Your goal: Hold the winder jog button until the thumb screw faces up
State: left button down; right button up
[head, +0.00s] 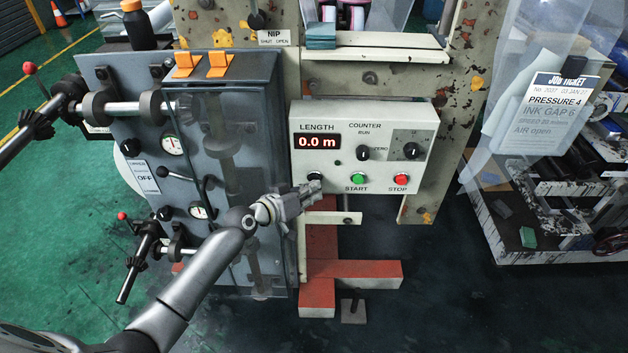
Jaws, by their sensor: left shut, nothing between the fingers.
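A cream control panel (340,115) carries a red display reading 0.0 m, a green START button (358,179) and a red STOP button (400,179). A dark round button (314,176) sits at the panel's lower left, partly covered; its label is hidden, so I cannot confirm it is the jog button. My left gripper (314,187) is shut and empty, its fingertips right at this button. I cannot tell whether they press it. The winder shaft (118,108) with dark collars sticks out at left. I cannot make out the thumb screw for certain. My right gripper is not in view.
A grey cabinet (265,95) with gauges and a clear cover stands left of the panel. Black handles with red-tipped levers (30,68) project at far left. Orange clips (218,65) sit on top. A job ticket (557,90) hangs at right.

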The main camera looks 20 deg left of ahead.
pick_arm(q)
jog(key=shift+w+a+r+p, duration=0.15)
jog(key=shift+r+p, duration=0.15)
jog(key=shift+r, duration=0.15)
jog(key=shift+s+d+f, duration=0.25)
jog(key=shift+d+f, duration=0.05)
jog(key=shift+s, duration=0.1)
jog(key=shift+s+d+f+p, duration=0.1)
jog(key=shift+s+d+p, duration=0.25)
jog(key=shift+s, duration=0.45)
jog(key=shift+s+d+p, duration=0.1)
jog(key=shift+s+p, duration=0.35)
jog(key=shift+s, duration=0.4)
jog(key=shift+s+d+f+p, duration=0.1)
jog(key=shift+s+d+p, duration=0.25)
jog(key=shift+s, duration=0.45)
jog(key=shift+a, duration=0.1)
